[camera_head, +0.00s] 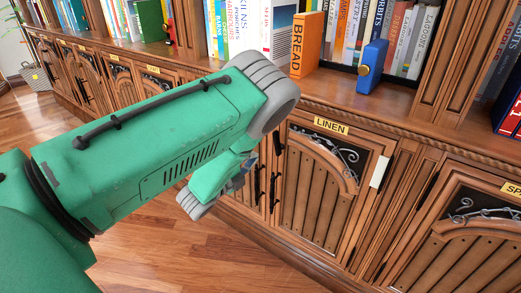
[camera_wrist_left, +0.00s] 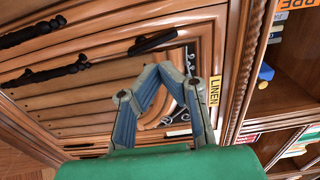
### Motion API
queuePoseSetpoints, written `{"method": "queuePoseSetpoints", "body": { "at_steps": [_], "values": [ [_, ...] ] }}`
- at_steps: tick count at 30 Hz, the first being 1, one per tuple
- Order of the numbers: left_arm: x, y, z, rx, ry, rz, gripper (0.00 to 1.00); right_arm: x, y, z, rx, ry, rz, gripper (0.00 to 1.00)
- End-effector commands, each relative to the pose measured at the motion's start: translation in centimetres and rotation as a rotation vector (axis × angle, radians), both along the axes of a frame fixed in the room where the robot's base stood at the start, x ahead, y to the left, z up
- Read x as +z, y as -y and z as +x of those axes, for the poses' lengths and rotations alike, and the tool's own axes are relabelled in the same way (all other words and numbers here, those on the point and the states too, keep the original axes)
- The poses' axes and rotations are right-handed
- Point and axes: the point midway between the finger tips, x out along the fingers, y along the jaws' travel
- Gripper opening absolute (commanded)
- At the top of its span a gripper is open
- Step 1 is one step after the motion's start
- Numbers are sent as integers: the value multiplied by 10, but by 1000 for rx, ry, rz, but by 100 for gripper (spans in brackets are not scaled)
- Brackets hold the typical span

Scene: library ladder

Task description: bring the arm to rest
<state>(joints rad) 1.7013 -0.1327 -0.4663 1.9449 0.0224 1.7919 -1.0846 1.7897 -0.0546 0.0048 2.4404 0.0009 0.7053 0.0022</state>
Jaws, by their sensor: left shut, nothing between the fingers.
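My green left arm reaches in from the left in the head view, in front of the cabinets. Its gripper (camera_head: 242,174) shows only in part past the forearm and wrist, near the dark handles left of the LINEN door (camera_head: 310,190). In the left wrist view the two blue-grey fingers of the gripper (camera_wrist_left: 162,72) lean together at their tips, shut and empty. The LINEN label (camera_wrist_left: 214,91) and the door's dark handle (camera_wrist_left: 152,41) lie behind them. I cannot tell how far the fingers are from the door. My right gripper is in neither view.
The cabinet row has a shelf ledge above, with books, an orange BREAD book (camera_head: 305,45) and a blue block-like object (camera_head: 371,66). A white strip (camera_head: 380,171) is on the LINEN door's right side. The wooden floor (camera_head: 150,250) below my arm is clear.

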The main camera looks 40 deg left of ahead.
Motion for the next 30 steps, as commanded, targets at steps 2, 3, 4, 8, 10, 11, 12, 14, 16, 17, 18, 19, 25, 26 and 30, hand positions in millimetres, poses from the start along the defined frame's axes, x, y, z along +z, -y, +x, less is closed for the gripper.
{"method": "queuePoseSetpoints", "body": {
  "at_steps": [2,3,4,8,10,11,12,14,16,17,18,19,25,26,30],
  "values": [
    [0,0,-14,2,-6,0,0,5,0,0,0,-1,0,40],
    [0,0,-20,1,-5,0,0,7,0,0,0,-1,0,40],
    [0,0,-24,1,-5,0,0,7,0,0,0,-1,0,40],
    [-1,-1,-36,0,-4,-1,0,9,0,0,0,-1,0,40],
    [-1,-1,-39,0,-2,0,0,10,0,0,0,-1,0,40],
    [-1,-1,-39,0,-2,0,0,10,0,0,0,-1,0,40],
    [-1,-1,-40,0,-2,0,0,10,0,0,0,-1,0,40],
    [-1,-1,-40,0,-2,0,0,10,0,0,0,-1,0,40],
    [-1,-1,-40,1,-3,-2,0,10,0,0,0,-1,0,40],
    [-2,-1,-41,4,-8,-7,0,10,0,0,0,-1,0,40],
    [-4,-1,-42,13,-24,-24,0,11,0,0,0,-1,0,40],
    [-7,-1,-44,25,-47,-47,0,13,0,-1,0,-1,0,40],
    [-58,9,-99,268,-421,-451,0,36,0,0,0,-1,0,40],
    [-68,14,-115,330,-499,-537,0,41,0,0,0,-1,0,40],
    [-99,54,-205,647,-838,-887,0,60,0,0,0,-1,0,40]
  ]
}}
